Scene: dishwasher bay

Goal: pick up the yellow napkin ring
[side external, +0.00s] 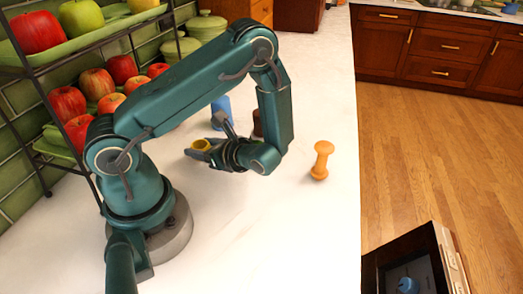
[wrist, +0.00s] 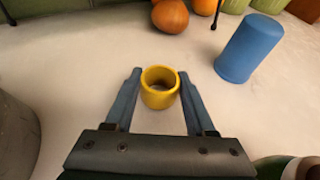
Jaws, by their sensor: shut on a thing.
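The yellow napkin ring (side external: 201,145) is a short, open band, held in my gripper (side external: 198,150) beside the blue cylinder. In the wrist view the ring (wrist: 160,88) sits between the two fingertips of my gripper (wrist: 160,82), with its round opening facing up. The jaws are shut on its outer sides. Whether the ring touches the counter or hangs just above it, I cannot tell.
A blue cylinder (side external: 221,112) stands close by, also in the wrist view (wrist: 250,47). A brown object (side external: 257,122) is partly hidden behind my arm. An orange, dumbbell-shaped thing (side external: 321,160) stands to the right. A fruit rack (side external: 85,35) is at left; the front counter is clear.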

